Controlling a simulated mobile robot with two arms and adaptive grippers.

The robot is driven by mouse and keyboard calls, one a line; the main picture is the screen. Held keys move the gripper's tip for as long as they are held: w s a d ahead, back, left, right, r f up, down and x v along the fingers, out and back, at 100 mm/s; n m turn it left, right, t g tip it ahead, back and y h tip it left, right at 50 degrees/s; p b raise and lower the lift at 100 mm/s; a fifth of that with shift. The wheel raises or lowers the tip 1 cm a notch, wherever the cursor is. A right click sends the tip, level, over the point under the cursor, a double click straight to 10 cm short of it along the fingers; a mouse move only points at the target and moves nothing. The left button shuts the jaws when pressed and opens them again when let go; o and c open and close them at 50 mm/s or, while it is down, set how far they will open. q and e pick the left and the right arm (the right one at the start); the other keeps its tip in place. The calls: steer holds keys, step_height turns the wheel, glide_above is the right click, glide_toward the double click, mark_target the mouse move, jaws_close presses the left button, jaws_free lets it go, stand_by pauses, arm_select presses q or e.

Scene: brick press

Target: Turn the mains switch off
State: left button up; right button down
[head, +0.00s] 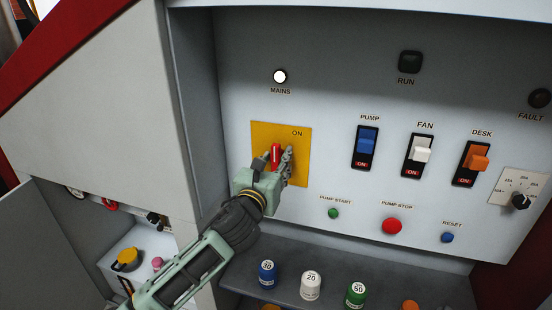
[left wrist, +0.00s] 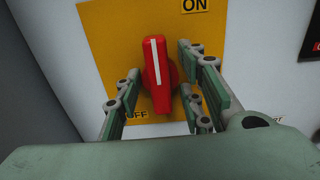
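The mains switch is a red rotary handle (head: 276,156) on a yellow plate (head: 262,133), below a lit white lamp (head: 280,76) labelled MAINS. In the left wrist view the handle (left wrist: 157,72) stands nearly upright with a white stripe along it. ON is at the plate's upper right; OFF is at its lower left, partly covered by a finger. My left gripper (head: 273,158) is at the plate, with fingers on either side of the handle. In the left wrist view the gripper (left wrist: 158,88) is open, with gaps visible beside the handle. My right gripper is not in view.
Blue PUMP (head: 366,147), white FAN (head: 420,153) and orange DESK (head: 474,160) rockers are to the right. Below are a green button (head: 333,213) and a red button (head: 392,226). A side wall (head: 187,110) stands close left.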

arm_select(q)
steer(key=shift+w, duration=0.25)
steer(key=shift+c, duration=0.5)
steer(key=c, duration=0.8)
steer(key=shift+o, duration=0.2)
